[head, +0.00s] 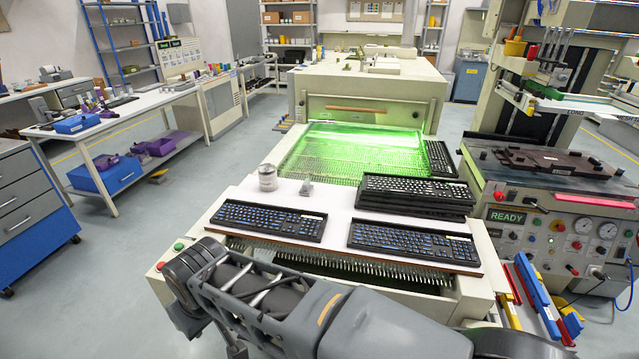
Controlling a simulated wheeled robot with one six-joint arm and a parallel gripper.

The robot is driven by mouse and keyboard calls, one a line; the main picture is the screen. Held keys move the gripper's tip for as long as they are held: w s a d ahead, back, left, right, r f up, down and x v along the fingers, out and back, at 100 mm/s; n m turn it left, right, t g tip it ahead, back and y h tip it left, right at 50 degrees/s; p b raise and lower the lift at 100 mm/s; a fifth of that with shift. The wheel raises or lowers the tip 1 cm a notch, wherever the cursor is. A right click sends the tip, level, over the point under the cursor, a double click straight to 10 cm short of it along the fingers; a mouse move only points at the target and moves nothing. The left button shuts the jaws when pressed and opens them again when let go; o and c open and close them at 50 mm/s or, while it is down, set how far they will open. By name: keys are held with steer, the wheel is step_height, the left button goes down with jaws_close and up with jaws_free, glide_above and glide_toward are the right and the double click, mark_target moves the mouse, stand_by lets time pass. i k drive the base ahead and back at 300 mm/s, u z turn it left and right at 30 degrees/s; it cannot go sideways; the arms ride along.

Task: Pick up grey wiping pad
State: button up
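A small grey piece (306,188) with a narrow upright top sits on the white board (236,196), behind the gap between the two front keyboards. It may be the grey wiping pad, but it is too small to tell. A round grey metal tin (267,178) stands just left of it, apart from it. No other clear grey pad shows on the board. My arm crosses the bottom of the head view, in front of the board. My gripper is not in view.
Black keyboards lie at the board's front left (268,219) and front right (413,243), with a stack of keyboards (416,194) behind the right one. A green-lit mesh conveyor (340,155) runs behind. A press machine (545,225) stands on the right. Floor is clear at left.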

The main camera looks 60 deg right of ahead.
mark_target(306, 190)
steer(key=z, duration=0.95)
steer(key=i, duration=0.95)
steer(key=z, duration=0.95)
